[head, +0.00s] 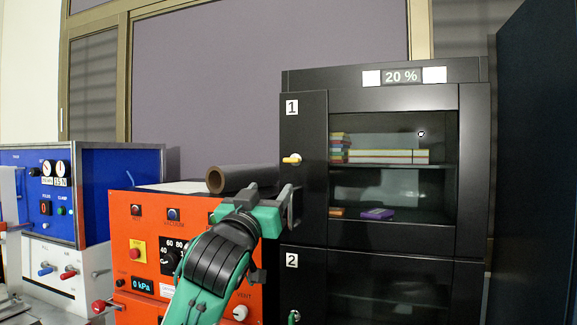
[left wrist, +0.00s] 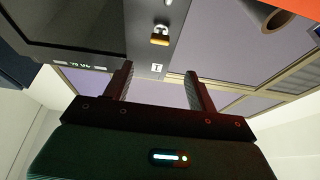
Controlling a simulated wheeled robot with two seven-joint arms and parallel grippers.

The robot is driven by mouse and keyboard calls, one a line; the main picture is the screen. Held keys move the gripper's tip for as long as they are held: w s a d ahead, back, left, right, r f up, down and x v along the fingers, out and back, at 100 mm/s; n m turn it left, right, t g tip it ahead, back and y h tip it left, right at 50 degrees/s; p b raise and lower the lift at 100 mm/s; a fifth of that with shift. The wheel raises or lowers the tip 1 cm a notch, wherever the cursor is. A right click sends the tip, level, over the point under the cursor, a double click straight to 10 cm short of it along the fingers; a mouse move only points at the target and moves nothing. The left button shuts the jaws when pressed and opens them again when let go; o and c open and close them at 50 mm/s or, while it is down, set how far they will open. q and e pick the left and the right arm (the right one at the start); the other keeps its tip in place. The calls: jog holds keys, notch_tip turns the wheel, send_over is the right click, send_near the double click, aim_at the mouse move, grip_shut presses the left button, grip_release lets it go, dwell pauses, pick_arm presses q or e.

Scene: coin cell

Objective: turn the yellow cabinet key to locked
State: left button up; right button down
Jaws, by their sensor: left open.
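The yellow key (head: 291,160) sits in a pale round lock on the upper door, marked 1, of the black cabinet (head: 305,125). In the head view its yellow grip points left, roughly level. The key also shows in the left wrist view (left wrist: 160,39), above the gap between the fingers. My left gripper (head: 270,192) is open and empty, below and left of the key in the head view. Its two fingers stand apart in the left wrist view (left wrist: 159,80), not touching the key. My right gripper is not in view.
A green key (head: 293,317) sits on the lower door, marked 2. An orange vacuum unit (head: 145,215) with a dark roll (head: 240,177) on top stands left of the cabinet. A blue instrument (head: 110,180) stands farther left. Boxes (head: 385,156) sit behind the upper door's glass.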

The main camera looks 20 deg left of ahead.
aim_at(292, 160)
pick_arm(q)
jog(key=p+x, duration=0.4)
jog(key=x, duration=0.9)
jog(key=shift+w, duration=0.25)
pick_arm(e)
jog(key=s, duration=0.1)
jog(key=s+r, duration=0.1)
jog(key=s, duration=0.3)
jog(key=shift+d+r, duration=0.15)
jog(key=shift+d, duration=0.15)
pick_arm(q)
jog(key=c, duration=1)
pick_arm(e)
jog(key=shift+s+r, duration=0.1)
